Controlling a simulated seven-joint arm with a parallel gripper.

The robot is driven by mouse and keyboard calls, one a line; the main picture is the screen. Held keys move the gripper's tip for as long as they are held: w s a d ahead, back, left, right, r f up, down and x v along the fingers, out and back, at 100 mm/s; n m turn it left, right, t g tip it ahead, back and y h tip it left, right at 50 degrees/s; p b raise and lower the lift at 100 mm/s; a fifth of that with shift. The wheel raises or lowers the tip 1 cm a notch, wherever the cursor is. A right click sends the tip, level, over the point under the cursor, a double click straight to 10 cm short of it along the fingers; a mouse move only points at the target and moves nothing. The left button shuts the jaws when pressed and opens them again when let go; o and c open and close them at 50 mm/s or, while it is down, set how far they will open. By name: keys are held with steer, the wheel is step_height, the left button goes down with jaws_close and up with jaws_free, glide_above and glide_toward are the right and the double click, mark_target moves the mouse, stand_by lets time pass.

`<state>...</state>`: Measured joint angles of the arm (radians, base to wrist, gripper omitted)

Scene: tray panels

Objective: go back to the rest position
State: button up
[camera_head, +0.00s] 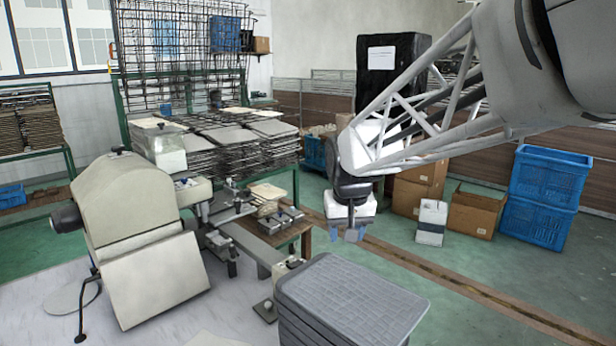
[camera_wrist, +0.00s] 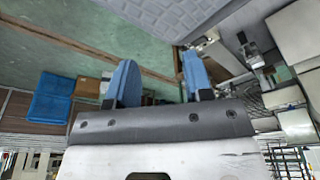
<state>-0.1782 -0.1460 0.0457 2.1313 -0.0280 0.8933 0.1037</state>
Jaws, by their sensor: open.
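My gripper (camera_head: 343,234) hangs in the air in the head view, above and behind the stack of grey tray panels (camera_head: 352,296). It points down, and its two blue fingers are apart with nothing between them. In the wrist view my gripper (camera_wrist: 157,82) shows both blue fingers spread, with floor and a rail strip visible between them. A grey patterned panel (camera_wrist: 165,15) shows at the top of the wrist view, apart from the fingers.
A beige machine (camera_head: 135,235) stands on the white table at left, with a metal fixture (camera_head: 240,215) beside it. Stacked panels (camera_head: 240,145) lie on a rack behind. Blue crates (camera_head: 545,195) and cardboard boxes (camera_head: 472,213) stand on the floor at right. Green floor is open at right.

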steer(key=shift+m, duration=0.3)
steer(key=s+d, duration=0.2)
steer(key=s, duration=0.2)
steer(key=s+d, duration=0.2)
steer(key=s, duration=0.3)
steer(key=s+d, duration=0.2)
steer(key=s, duration=0.3)
steer(key=shift+s+d+f, duration=0.1)
steer(key=shift+d+f, duration=0.2)
steer(key=shift+f, duration=0.1)
steer(key=s+d+f, duration=0.2)
steer(key=s, duration=0.5)
steer(key=s+d+f, duration=0.1)
steer(key=s+f, duration=0.1)
steer(key=s, duration=0.5)
steer(key=shift+d+f+m, duration=0.3)
steer(key=shift+d, duration=0.1)
